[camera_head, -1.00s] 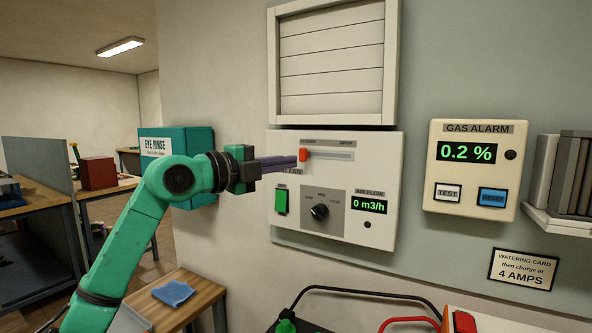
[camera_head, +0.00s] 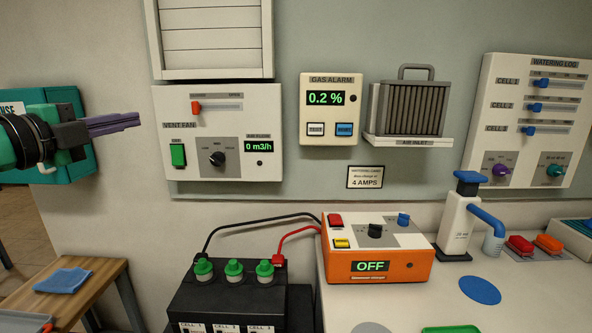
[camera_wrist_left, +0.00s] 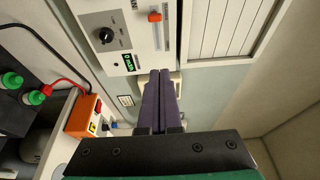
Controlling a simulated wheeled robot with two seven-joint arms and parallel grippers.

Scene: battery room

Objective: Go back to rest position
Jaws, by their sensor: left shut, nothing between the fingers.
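My left gripper (camera_head: 138,121) is shut and empty, at the left of the head view. It points right toward the vent fan panel (camera_head: 262,105) and stands apart from it. In the left wrist view my left gripper (camera_wrist_left: 166,72) has its dark purple fingers together. The panel's red slider (camera_head: 196,107) is at the left end of its slot; it also shows in the left wrist view (camera_wrist_left: 155,17). The panel's green switch (camera_head: 178,155) and black knob (camera_head: 217,158) are clear of the fingers. My right gripper is in neither view.
A teal eye rinse box (camera_head: 80,170) is behind my left arm. Below are a wooden table with a blue cloth (camera_head: 64,281), a black battery (camera_head: 228,299) with green caps, and an orange charger (camera_head: 378,268) reading OFF. A gas alarm (camera_head: 331,109) reads 0.2 %.

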